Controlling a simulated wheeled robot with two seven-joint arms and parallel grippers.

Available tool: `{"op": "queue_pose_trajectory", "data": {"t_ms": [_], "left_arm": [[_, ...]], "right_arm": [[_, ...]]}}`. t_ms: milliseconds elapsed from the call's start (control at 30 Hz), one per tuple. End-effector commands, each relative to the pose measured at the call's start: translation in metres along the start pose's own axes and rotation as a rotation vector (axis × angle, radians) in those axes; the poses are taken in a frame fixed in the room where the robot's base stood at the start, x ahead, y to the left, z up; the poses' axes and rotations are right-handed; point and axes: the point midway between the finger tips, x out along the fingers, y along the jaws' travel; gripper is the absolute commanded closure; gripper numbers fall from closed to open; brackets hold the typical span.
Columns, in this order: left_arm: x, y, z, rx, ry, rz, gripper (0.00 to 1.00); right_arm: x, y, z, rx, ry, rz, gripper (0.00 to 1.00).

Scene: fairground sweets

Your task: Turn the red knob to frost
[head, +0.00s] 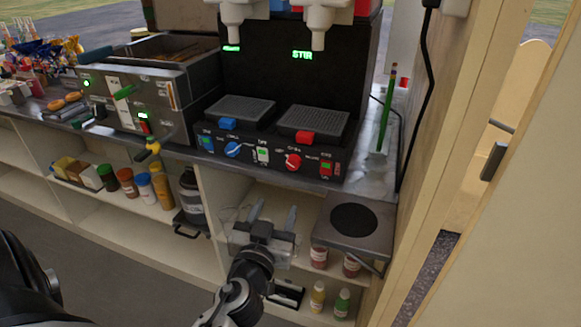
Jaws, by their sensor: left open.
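The red knob (293,161) is on the right part of the front panel of the black two-sided machine (330,165). Small labels surround it, too small to read surely; I cannot tell exactly where its pointer stands. A green display above the right side appears to read STIR. My left gripper (273,213) is open and empty, with its two fingers pointing up toward the machine. It is below the panel, in front of the shelf opening, apart from the knob. My right gripper is not in view.
White dispensers (318,20) hang above the drip trays. A hot plate (353,222) juts out right of my gripper. A grey fryer-like unit (120,95) stands left. Bottles and jars fill the shelves below.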

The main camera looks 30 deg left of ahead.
Motion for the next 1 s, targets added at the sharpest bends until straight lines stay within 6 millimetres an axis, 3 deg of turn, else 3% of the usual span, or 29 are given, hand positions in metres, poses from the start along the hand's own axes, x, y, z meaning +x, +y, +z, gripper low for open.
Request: {"op": "queue_pose_trajectory", "data": {"t_ms": [400,600,800,1000], "left_arm": [[0.089,-0.001,-0.004,0.004,0.002,-0.001,0.47],[0.124,-0.001,-0.002,0.003,0.000,-0.001,0.47],[0.142,0.000,-0.001,0.000,-0.001,0.000,0.47],[0.145,-0.001,0.000,0.001,-0.002,0.000,0.47]], "right_arm": [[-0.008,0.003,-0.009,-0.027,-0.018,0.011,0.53],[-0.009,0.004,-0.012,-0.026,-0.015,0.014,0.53],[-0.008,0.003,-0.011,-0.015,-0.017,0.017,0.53],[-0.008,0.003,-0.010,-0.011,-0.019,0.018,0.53]]}}
